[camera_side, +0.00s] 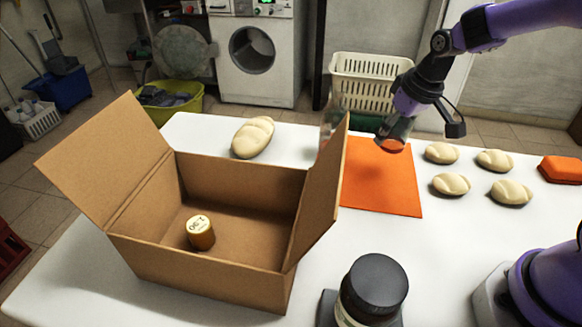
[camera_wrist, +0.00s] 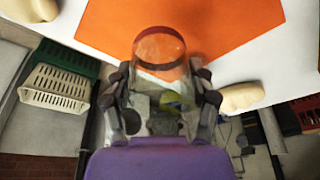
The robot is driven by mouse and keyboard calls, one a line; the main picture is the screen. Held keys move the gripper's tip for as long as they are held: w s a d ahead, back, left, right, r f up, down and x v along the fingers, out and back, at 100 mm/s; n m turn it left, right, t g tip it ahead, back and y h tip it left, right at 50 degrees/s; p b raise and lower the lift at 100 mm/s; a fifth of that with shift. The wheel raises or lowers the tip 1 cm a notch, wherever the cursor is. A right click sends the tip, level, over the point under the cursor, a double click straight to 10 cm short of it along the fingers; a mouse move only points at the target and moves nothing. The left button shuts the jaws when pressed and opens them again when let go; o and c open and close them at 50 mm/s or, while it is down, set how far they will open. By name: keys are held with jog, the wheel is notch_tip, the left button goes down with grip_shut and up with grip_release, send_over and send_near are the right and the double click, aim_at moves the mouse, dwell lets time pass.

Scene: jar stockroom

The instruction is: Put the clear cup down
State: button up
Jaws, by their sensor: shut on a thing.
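The clear cup (camera_side: 394,134) is in my gripper (camera_side: 415,125), above the right part of the orange mat (camera_side: 378,185). In the side view the cup is tilted, and orange shows through it. In the wrist view the see-through cup (camera_wrist: 159,48) sits between the two fingers of my gripper (camera_wrist: 160,78), which are shut on its sides. The orange mat (camera_wrist: 225,25) and the white table's edge lie beyond it. I cannot tell the exact gap between cup and mat.
An open cardboard box (camera_side: 205,270) holds a small brown jar (camera_side: 201,234). Its right flap partly hides a faint clear shape (camera_side: 333,115). Several pale rolls (camera_side: 450,185) and an orange block (camera_side: 562,169) lie right of the mat. A black-lidded jar (camera_side: 373,285) stands in front.

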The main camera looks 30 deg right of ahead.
aim_at(387, 159)
jog(key=d, duration=0.1)
jog(key=d+f, duration=0.1)
jog(key=w+d+f, duration=0.1)
jog(key=d, duration=0.1)
jog(key=shift+f, duration=0.25)
jog(key=shift+w+f, duration=0.1)
jog(key=shift+f, duration=1.95)
jog(key=o, duration=0.9)
jog(key=shift+f, duration=0.15)
jog(key=shift+c, duration=0.2)
